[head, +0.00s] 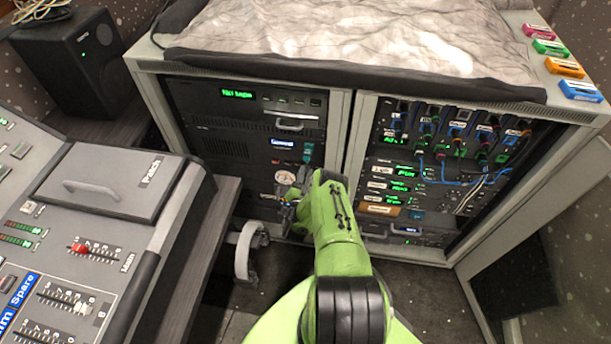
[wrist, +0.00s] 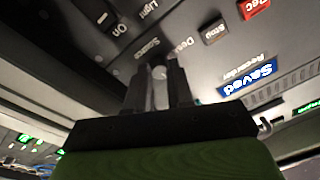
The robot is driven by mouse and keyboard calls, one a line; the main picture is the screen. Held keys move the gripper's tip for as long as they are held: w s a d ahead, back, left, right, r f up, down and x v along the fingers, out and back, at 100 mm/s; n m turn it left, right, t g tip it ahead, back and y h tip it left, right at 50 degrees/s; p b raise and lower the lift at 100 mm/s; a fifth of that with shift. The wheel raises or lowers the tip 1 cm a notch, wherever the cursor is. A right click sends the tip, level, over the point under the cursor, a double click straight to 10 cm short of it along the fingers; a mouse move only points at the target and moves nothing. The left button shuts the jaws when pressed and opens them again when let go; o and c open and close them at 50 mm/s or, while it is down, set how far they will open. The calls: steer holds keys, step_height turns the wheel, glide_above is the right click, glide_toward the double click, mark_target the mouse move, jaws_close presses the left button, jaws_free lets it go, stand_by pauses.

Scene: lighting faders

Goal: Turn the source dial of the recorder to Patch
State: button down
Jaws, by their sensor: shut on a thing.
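The recorder panel (wrist: 225,55) fills the upper part of the wrist view, upside down, with a blue "Saved" display (wrist: 248,78) and the word Recorder. The source dial (wrist: 159,72) is a small light-grey knob near the lettering "Source" and "Desk". My gripper (wrist: 159,76) is shut on the dial, one dark finger on each side. The fingers hide much of the dial; I cannot tell where it points, and I cannot read a Patch label. In the head view my gripper (head: 287,212) is at the lower left rack, mostly hidden by my green arm.
A grey Stop button (wrist: 214,32) and a red Rec button (wrist: 253,8) are near the dial. An On switch (wrist: 104,17) is at upper left. The mixing desk (head: 110,185) stands left of my arm, and the right rack (head: 440,160) has loose patch cables.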

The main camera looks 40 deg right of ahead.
steer(key=m, duration=0.6)
steer(key=shift+f, duration=0.1)
steer(key=m+g+b, duration=0.1)
steer(key=m, duration=0.4)
steer(key=shift+a+m+h, duration=0.1)
steer(key=shift+m+h, duration=0.2)
steer(key=shift+m, duration=0.1)
steer(key=m, duration=0.5)
steer(key=shift+w+m+g, duration=0.1)
steer(key=shift+m+g, duration=0.2)
steer(key=m, duration=0.4)
steer(key=shift+m+p, duration=0.4)
steer(key=shift+m, duration=0.3)
steer(key=c, duration=1)
jaws_free()
